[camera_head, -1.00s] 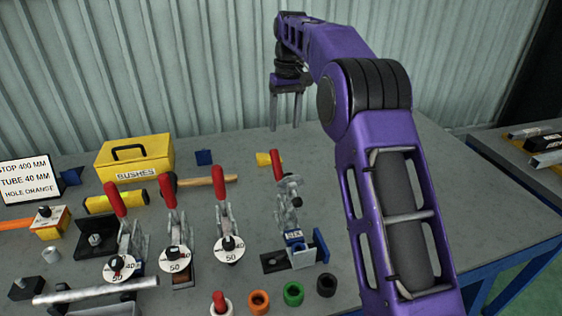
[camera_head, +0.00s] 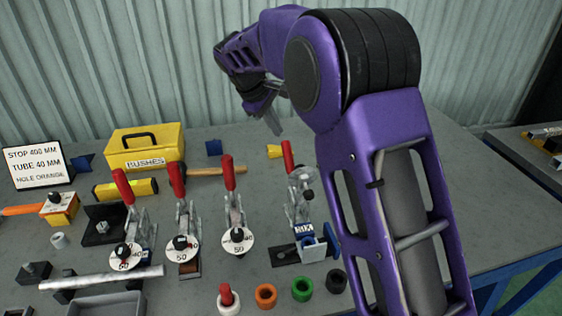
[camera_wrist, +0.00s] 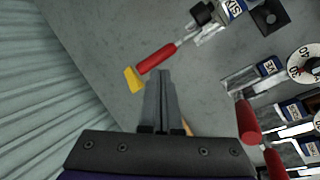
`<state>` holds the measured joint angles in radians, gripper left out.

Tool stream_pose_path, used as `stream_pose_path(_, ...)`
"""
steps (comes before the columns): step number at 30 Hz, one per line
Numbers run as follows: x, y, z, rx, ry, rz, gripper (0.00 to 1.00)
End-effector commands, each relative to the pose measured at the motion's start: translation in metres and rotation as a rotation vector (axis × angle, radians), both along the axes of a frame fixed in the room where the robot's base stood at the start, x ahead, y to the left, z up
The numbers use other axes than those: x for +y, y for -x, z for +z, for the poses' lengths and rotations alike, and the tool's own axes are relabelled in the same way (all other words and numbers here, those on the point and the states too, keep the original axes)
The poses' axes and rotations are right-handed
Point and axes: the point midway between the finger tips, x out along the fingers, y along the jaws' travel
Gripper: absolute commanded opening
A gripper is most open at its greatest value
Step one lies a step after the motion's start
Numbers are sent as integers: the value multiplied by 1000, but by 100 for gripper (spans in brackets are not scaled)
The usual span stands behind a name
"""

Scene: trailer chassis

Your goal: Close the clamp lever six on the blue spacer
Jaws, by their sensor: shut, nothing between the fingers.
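The rightmost toggle clamp (camera_head: 301,205) has a red lever handle (camera_head: 288,156) standing up. A blue label (camera_head: 304,229) sits low on this clamp; its lettering looks like "SIX", but is small. A blue plate (camera_head: 333,239) stands at its right side; I cannot tell whether this is the spacer. In the wrist view, the red handle (camera_wrist: 156,59) and the label (camera_wrist: 236,8) lie ahead of my fingers. My gripper (camera_head: 275,126) is shut and empty, behind and above the handle, apart from it. Its fingertips (camera_wrist: 164,73) are together.
Three more red-handled clamps with white dials (camera_head: 237,241) stand to the left. A yellow piece (camera_head: 274,152) lies close behind the rightmost handle. A hammer (camera_head: 215,171), a yellow bushes box (camera_head: 144,149) and several coloured rings (camera_head: 302,289) also lie on the bench.

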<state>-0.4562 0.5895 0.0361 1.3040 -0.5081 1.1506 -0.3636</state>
Motion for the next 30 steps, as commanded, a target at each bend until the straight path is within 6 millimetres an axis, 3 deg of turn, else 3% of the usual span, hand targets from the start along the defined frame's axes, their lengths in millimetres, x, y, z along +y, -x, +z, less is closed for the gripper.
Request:
stream_pose_path(1,16,10,-9,-29,67,129,0)
stream_pose_path(6,53,29,-23,-105,225,474,0)
stream_pose_path(10,66,37,-28,-127,277,600,0)
stream_pose_path(17,63,26,-45,-129,287,625,0)
stream_pose_path(30,39,-32,-116,-128,285,620,0)
